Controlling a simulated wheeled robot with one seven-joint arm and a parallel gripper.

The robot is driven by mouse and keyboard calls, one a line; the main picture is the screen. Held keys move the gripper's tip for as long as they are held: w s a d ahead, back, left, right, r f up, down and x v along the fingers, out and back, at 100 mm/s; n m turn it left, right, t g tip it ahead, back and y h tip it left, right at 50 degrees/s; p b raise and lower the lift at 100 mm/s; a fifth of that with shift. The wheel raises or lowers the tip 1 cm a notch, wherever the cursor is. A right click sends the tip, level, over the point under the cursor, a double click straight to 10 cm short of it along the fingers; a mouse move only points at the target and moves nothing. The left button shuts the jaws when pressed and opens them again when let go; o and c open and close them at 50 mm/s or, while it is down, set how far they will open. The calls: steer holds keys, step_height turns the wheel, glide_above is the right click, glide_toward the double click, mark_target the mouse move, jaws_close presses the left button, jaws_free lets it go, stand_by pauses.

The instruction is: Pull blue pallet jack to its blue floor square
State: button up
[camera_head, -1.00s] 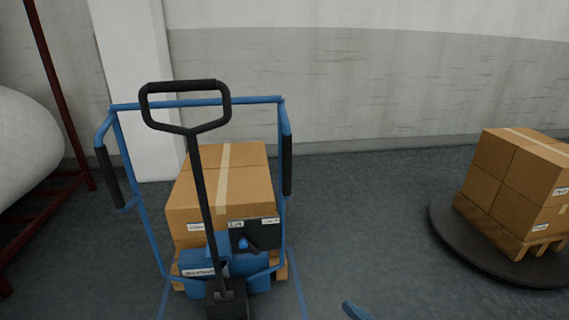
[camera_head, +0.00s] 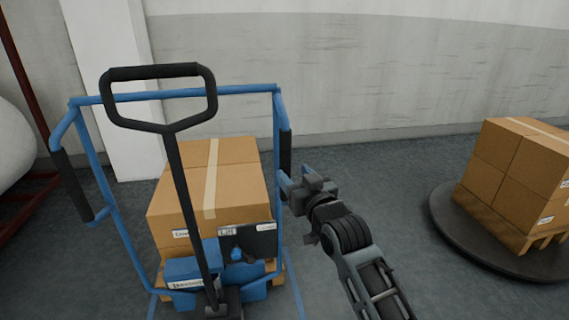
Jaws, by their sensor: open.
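The blue pallet jack (camera_head: 243,281) stands at left centre, its black loop handle (camera_head: 159,72) upright and tilted toward the left. A blue tube frame (camera_head: 245,89) with a black grip on each side rises around it. Taped cardboard boxes (camera_head: 195,205) sit on a wooden pallet behind the jack's body. Blue floor lines (camera_head: 293,287) show at both sides of the jack's base; the rest of that outline is hidden or out of view. My gripper (camera_head: 290,180) is open and empty, just right of the frame's right post, below its black grip (camera_head: 285,152). I cannot tell whether they touch.
A round dark turntable (camera_head: 460,236) with a pallet of boxes (camera_head: 517,180) stands at the right. A white roll (camera_head: 12,150) on a dark red rack (camera_head: 30,90) is at the left. A white pillar (camera_head: 115,90) and grey wall close the back.

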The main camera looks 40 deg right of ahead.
mark_target(288, 167)
steer(key=x, duration=0.6)
steer(key=shift+w+d, duration=0.1)
steer(key=shift+w, duration=0.2)
jaws_close()
stand_by(0.4)
